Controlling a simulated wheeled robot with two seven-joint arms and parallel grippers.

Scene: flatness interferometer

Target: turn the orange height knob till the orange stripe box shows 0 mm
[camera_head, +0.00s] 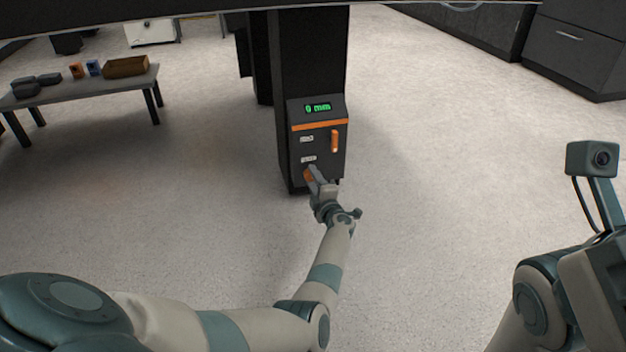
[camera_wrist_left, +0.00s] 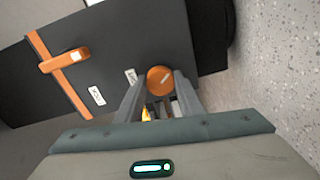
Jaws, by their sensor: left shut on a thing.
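The orange stripe box (camera_head: 318,141) is mounted low on a dark column. Its green display (camera_head: 318,107) reads 0 mm. The orange height knob (camera_wrist_left: 160,80) sits between the fingers of my left gripper (camera_wrist_left: 158,92) in the left wrist view, and the fingers are shut on it. In the head view the left gripper (camera_head: 315,177) is at the lower front of the box, and it mostly hides the knob. My right gripper is not in either view.
An orange handle (camera_head: 334,140) sticks out of the box above and right of the knob; it also shows in the left wrist view (camera_wrist_left: 64,62). A low bench (camera_head: 90,86) with several small items stands at the left. The floor around the column is clear.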

